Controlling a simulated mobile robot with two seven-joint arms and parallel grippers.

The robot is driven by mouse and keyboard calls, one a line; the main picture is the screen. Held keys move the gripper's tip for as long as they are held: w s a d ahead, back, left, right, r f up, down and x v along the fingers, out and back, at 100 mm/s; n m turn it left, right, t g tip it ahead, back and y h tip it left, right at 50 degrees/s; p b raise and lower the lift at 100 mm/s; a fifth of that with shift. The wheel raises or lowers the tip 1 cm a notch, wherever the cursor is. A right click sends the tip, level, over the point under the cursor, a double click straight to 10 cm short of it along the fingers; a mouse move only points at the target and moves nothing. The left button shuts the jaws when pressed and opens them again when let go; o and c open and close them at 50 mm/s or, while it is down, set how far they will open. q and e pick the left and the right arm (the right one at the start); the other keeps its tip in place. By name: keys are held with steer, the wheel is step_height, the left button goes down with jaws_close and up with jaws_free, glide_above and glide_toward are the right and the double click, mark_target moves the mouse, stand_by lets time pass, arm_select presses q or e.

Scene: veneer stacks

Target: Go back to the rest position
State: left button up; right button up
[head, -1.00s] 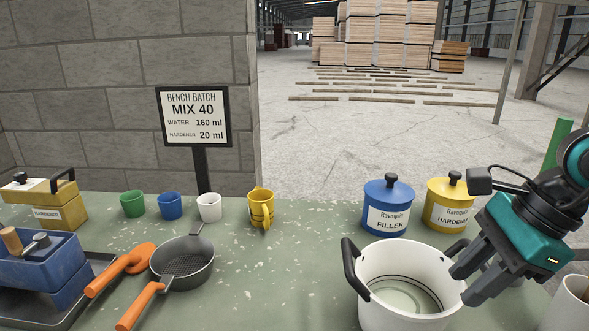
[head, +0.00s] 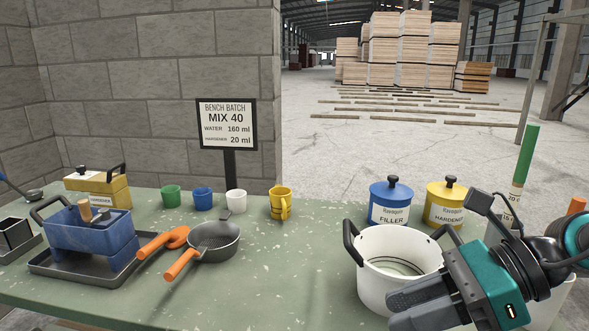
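My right gripper (head: 408,308), teal and black, comes in from the right and hangs in front of the white pot (head: 378,277) with black handles, covering part of its lower right side. Its dark fingers point left. I see nothing held in it, but the gap between the fingers cannot be made out from this angle. My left gripper is not in view.
The front middle is clear.

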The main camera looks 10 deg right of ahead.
steer(key=w+a+r+m+t+y, duration=0.4)
steer(key=r+m+t+y, duration=0.4)
steer(key=m, duration=0.5)
steer(key=w+d+f+m+t+h, duration=0.2)
steer(key=d+f+m+t+h, duration=0.25)
steer(key=m+h, duration=0.5)
steer(key=w+d+f+m+t+h, duration=0.3)
steer(key=f+m+h, duration=0.35)
steer(key=m, duration=0.55)
steer(key=s+d+f+m+g+h, duration=0.2)
steer(key=s+f+m+g, duration=0.15)
steer(key=f, duration=0.25)
steer(key=s+d+f+m+g+h, duration=0.25)
steer(key=s+f+m, duration=0.2)
steer(key=f, duration=0.25)
steer(key=s+a+f+m+g+y, duration=0.1)
steer(key=s+a+f+m+g, duration=0.35)
steer(key=s+f+g, duration=0.7)
steer(key=w+a+f+t+y+p, duration=0.1)
steer(key=w+f+t, duration=0.4)
steer(key=t, duration=0.5)
steer(key=shift+w+a+f+y, duration=0.45)
steer(key=shift+a+y, duration=0.1)
steer(key=shift+a, duration=0.3)
